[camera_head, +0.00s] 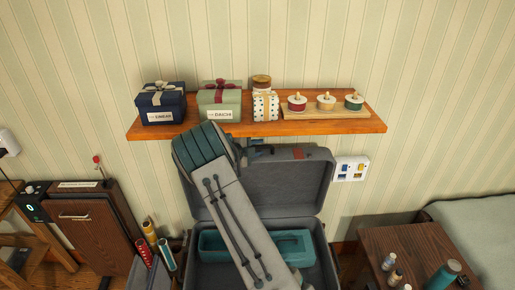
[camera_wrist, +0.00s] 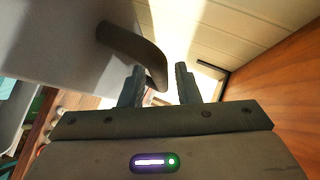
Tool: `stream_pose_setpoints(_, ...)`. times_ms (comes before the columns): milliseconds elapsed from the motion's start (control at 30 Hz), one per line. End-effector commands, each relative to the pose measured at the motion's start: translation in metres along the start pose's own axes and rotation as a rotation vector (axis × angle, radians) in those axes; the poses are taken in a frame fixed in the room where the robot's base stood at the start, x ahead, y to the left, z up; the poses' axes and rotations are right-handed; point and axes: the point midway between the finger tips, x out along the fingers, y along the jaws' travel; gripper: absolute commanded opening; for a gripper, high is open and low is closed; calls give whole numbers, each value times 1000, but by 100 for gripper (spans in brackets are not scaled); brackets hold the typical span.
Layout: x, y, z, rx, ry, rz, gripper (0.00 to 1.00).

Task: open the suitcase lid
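The grey suitcase stands below the shelf, and its lid (camera_head: 290,185) is raised, standing about upright near the wall. Its base (camera_head: 327,268) holds a teal tray-like insert (camera_head: 290,243). My arm crosses in front and hides the left part of the lid. My gripper is at the lid's top edge, mostly hidden in the head view. In the wrist view my gripper (camera_wrist: 159,84) has its two fingers apart. A dark curved handle (camera_wrist: 130,42) on the grey lid (camera_wrist: 65,35) reaches down to the gap between the fingers; I cannot tell whether they touch it.
A dark cabinet (camera_head: 90,230) and rolled tubes (camera_head: 166,255) stand left. A side table (camera_head: 415,245) with bottles stands right.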

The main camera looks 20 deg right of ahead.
Motion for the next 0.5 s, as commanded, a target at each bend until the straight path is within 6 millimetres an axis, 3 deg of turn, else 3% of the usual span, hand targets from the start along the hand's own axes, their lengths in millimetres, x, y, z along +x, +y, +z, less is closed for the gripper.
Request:
stream_pose_setpoints(267, -10, 5, 2, -2, -4, 5, 34)
stream_pose_setpoints(500, -60, 5, 3, -1, -9, 1, 34)
